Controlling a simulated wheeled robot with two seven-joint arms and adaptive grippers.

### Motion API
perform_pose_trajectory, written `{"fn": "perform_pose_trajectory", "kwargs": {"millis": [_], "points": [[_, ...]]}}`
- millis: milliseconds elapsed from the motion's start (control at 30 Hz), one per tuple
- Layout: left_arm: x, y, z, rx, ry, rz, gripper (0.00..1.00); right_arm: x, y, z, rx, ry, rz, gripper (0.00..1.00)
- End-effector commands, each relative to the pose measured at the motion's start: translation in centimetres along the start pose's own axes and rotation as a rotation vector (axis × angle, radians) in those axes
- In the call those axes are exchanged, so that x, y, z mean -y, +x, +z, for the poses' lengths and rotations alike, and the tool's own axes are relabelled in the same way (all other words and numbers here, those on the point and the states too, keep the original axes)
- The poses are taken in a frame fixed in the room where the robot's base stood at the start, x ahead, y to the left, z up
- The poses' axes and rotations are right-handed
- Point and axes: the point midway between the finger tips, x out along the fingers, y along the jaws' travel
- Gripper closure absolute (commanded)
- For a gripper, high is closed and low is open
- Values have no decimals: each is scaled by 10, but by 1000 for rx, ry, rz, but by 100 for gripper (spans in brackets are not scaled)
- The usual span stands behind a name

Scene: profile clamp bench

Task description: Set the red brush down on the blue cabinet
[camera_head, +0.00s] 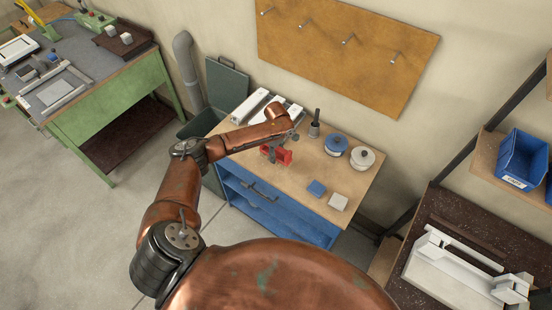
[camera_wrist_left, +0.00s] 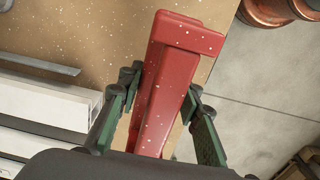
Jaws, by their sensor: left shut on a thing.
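My left gripper (camera_head: 275,148) is over the wooden top of the blue cabinet (camera_head: 302,224) and is shut on the red brush (camera_head: 284,156). In the left wrist view, the red brush (camera_wrist_left: 178,85) lies between the two fingers (camera_wrist_left: 160,84), with its wide end pointing away from the palm. Specks show on its red surface. The part of the brush near the palm is hidden by the gripper. I cannot tell whether the brush touches the cabinet top. My right gripper is not in view.
White profiles (camera_head: 250,106) lie at the cabinet's back left. A dark upright tool (camera_head: 314,126), a blue round container (camera_head: 336,144) and a white one (camera_head: 362,157) stand at the back right. A blue block (camera_head: 316,188) and a pale block (camera_head: 338,202) lie front right. Bare wood shows between.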

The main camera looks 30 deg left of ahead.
Motion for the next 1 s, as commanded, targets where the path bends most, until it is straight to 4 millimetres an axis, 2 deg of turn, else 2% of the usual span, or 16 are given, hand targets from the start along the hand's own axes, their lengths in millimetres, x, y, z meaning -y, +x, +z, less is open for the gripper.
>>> {"fn": "perform_pose_trajectory", "kwargs": {"millis": [100,300,733,767,1000], "points": [[-5,7,-2,-1,0,0,92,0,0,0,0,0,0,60],[-4,33,-2,0,1,-1,92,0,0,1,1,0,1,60],[-4,39,-2,1,0,0,92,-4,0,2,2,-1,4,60],[-4,39,-2,0,0,0,66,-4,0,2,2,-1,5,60],[-4,39,-2,0,0,0,50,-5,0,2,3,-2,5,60]]}}
